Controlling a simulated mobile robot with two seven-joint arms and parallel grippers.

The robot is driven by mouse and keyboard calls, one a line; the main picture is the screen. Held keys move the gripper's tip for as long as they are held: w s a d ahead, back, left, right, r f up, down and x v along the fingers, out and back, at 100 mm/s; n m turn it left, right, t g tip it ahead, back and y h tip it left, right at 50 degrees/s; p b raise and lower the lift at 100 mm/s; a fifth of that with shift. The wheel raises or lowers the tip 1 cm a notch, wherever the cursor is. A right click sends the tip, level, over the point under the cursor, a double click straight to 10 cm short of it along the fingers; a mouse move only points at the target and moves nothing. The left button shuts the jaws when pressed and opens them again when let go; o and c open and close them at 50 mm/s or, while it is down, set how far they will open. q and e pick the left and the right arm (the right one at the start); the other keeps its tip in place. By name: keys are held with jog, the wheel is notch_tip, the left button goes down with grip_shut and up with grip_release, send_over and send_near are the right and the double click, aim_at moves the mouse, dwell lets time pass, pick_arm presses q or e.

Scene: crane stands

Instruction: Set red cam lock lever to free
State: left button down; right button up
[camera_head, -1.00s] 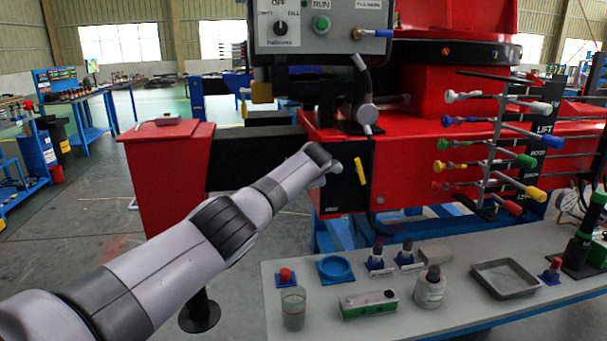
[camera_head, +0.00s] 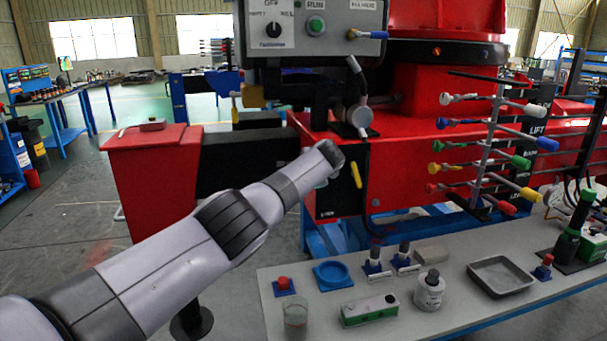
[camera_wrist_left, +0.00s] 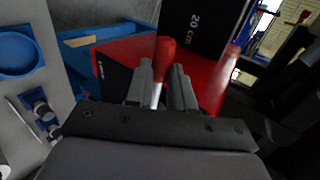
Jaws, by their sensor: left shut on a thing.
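The red cam lock lever shows in the left wrist view as a rounded red handle (camera_wrist_left: 166,48) on a pale metal shaft. My left gripper (camera_wrist_left: 162,76) has its two grey fingers on either side of this lever and is shut on it. In the head view my left arm reaches from the lower left to the black plate on the red crane base (camera_head: 420,160). There my wrist hides the fingers and the lever. I cannot read the lever's setting. My right gripper is in neither view.
A control box (camera_head: 300,35) hangs above my wrist. A rack of coloured levers (camera_head: 492,150) stands to the right. Open floor lies to the left.

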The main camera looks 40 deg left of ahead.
pick_arm(q)
jog(key=shift+r, duration=0.1)
jog(key=c, duration=1)
grip_release()
jog(key=shift+o, duration=0.2)
jog(key=shift+d, duration=0.15)
jog(key=v, duration=0.7)
jog(key=shift+b, duration=0.4)
